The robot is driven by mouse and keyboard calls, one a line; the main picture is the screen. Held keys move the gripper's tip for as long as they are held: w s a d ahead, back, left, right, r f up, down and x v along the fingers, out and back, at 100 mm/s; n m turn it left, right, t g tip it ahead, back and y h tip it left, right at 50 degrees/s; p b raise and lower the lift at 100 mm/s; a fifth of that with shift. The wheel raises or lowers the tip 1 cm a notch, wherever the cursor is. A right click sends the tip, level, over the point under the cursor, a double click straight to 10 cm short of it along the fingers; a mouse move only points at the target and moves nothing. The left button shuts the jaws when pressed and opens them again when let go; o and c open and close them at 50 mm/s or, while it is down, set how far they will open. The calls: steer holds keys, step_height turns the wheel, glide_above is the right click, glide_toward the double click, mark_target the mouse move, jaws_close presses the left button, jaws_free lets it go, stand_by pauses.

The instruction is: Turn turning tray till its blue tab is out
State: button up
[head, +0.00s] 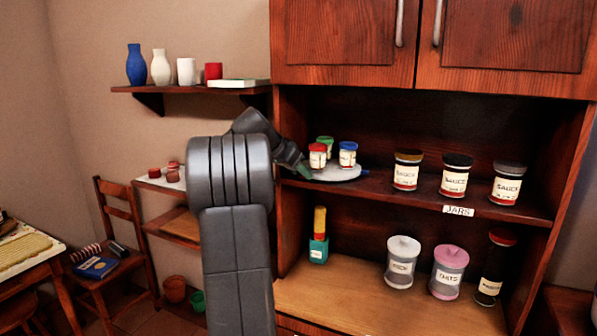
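The turning tray (338,175) is a pale round disc on the upper cupboard shelf, at its left end. On it stand small jars with a red lid (317,155), a green lid (325,142) and a blue lid (348,154). A small blue tab (364,172) shows at the tray's right edge, pointing right along the shelf. My gripper (304,170) is at the tray's left edge; I cannot tell whether it touches. My own arm hides part of the gripper, and its fingers are too small to tell open from shut.
Several sauce jars (455,178) stand right of the tray, above a JARS label (458,210). Below are a yellow-topped teal bottle (319,238) and canisters (402,264). The cupboard's left side panel is close to my arm. Shelf room between tray and sauce jars is clear.

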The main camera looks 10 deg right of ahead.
steer(key=v, duration=1.4)
steer(key=shift+b, duration=0.35)
steer(key=shift+c, duration=0.4)
